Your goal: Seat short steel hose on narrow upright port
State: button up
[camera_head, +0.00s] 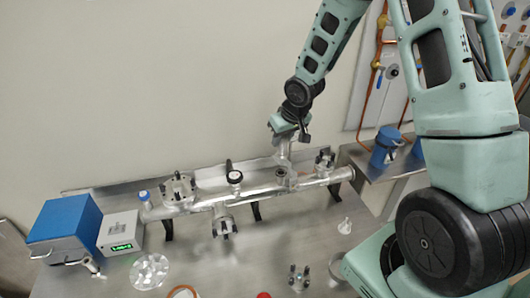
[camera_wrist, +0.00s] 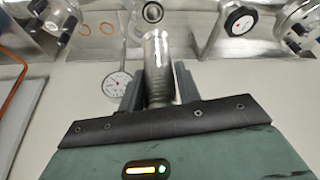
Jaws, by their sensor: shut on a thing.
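My gripper (camera_head: 284,138) is shut on the short steel hose (camera_wrist: 156,60), which shows as a ribbed silver tube between the two dark fingers in the wrist view. In the head view the hose (camera_head: 284,151) hangs below the gripper, small and pale. It is above the manifold pipe, close over a short round upright port (camera_head: 281,174). In the wrist view a ring-shaped opening (camera_wrist: 152,12) lies just beyond the hose's far end. I cannot tell whether hose and port touch.
The horizontal steel manifold (camera_head: 245,193) carries flanged fittings (camera_head: 179,187) and (camera_head: 325,160) and a black-handled valve (camera_head: 234,174). A blue box (camera_head: 68,230) and a display unit (camera_head: 120,232) stand left. A gauge (camera_wrist: 117,84) shows beside my fingers. Loose parts (camera_head: 300,275) lie on the front bench.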

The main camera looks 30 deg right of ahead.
aim_at(283, 155)
jog(key=shift+f+b, duration=2.85)
jog(key=shift+f, duration=0.3)
jog(key=shift+f+b, duration=0.4)
jog(key=shift+f, duration=0.15)
jog(key=o, duration=1.1)
jog(key=p+v, duration=0.3)
jog(key=v, duration=1.4)
jog(key=shift+r, duration=0.25)
